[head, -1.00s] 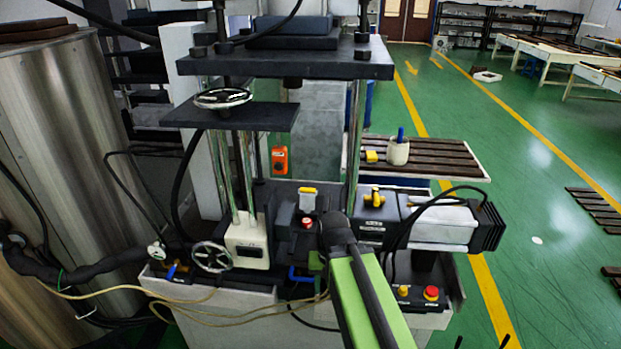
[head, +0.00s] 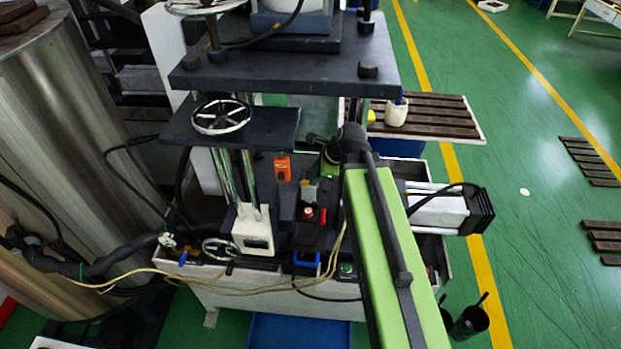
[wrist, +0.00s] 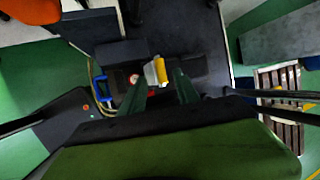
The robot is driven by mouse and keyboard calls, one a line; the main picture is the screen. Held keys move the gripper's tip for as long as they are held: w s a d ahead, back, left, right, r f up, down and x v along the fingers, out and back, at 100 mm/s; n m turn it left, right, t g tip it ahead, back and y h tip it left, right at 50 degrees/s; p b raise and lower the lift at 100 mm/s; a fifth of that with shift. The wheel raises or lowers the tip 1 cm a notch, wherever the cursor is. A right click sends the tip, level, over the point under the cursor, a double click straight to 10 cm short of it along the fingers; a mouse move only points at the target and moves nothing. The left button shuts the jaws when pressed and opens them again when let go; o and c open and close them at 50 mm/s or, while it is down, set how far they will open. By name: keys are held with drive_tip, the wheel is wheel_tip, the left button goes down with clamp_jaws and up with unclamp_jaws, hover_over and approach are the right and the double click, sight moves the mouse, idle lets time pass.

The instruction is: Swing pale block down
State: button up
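In the wrist view a small upright block (wrist: 151,74), pale on one side and yellow on the other, stands beyond my fingertips. My gripper (wrist: 161,82) is open, with its two dark green fingers apart. The block shows between the tips, with gaps on both sides; I cannot tell how far beyond them it is. In the head view my gripper (head: 327,158) is over the machine bed, its fingers mostly hidden by my arm.
An orange control box (head: 282,167) and a red button (head: 308,212) are close by. A dark upper plate (head: 285,70) and a handwheel (head: 221,117) stand above the bed. A grey and white motor unit (head: 440,210) is at the right. Open green floor lies farther right.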

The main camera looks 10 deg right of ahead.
sight(307, 182)
drive_tip(key=b+x, duration=0.4)
drive_tip(key=x, duration=0.1)
drive_tip(key=shift+w+d+f, duration=0.1)
drive_tip(key=shift+d+f, duration=0.05)
drive_tip(key=shift+f, duration=0.15)
drive_tip(key=shift+w+a+f+b, duration=0.2)
drive_tip(key=shift+a+f+b, duration=0.05)
drive_tip(key=shift+f+b, duration=0.2)
drive_tip(key=shift+r, duration=0.15)
drive_tip(key=shift+s+r, duration=0.1)
clamp_jaws()
idle(0.4)
